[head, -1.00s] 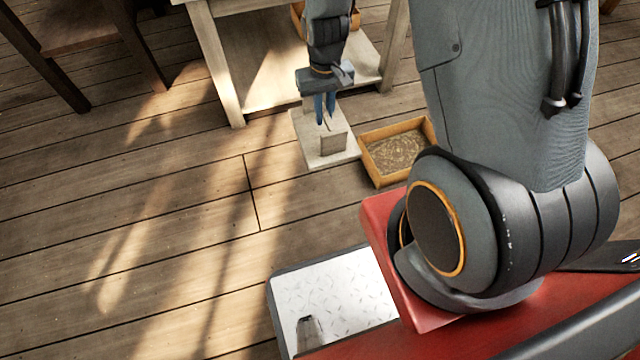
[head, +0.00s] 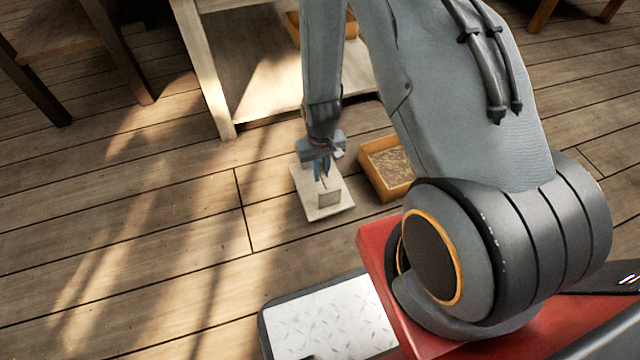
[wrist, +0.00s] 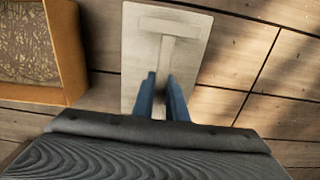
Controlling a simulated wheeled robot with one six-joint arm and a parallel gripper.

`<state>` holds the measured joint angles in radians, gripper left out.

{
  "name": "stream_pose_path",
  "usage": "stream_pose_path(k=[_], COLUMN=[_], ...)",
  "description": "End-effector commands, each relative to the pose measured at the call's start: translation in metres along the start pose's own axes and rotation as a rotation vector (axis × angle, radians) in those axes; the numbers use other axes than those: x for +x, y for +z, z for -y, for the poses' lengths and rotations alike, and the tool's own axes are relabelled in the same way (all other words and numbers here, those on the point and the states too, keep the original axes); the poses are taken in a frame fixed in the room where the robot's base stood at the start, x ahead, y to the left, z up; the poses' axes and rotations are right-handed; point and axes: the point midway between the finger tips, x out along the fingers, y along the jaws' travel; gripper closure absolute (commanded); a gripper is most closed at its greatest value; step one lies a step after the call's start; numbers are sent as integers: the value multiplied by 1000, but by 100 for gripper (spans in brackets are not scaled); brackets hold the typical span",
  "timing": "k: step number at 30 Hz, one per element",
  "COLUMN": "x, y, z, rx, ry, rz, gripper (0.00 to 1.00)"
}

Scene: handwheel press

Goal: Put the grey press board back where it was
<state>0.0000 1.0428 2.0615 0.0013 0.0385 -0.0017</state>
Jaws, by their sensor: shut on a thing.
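The grey press board (head: 309,204) is a pale flat rectangle with a raised upright handle (head: 330,198), low over the wooden floor near the middle of the head view. I cannot tell whether it touches the floor. My gripper (head: 321,175) points down at the board and is shut on its handle. In the wrist view, the board (wrist: 135,65) lies ahead of the blue fingers of my gripper (wrist: 163,92), with a T-shaped handle (wrist: 175,45) along its middle. The fingers hide part of the handle.
An orange-brown wooden tray (head: 376,185) with brown filling stands just right of the board, apart from it. A wooden table (head: 205,75) with a low shelf stands behind. A dark chair (head: 85,35) is at upper left. The floor (head: 120,240) at left is clear.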

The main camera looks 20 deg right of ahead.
Motion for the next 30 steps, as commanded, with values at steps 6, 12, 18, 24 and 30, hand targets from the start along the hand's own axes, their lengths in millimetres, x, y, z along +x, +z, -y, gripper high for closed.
stream_pose_path(k=[6,12,18,24,30], x=[21,46,46,50,49], y=[-1,-2,-1,-1,-1], z=[0,0,0,0,0], rx=[0,0,0,0,0], ry=[0,0,0,0,0], rz=[-2,-2,-3,-2,-2], gripper=[100,100,100,100,69])
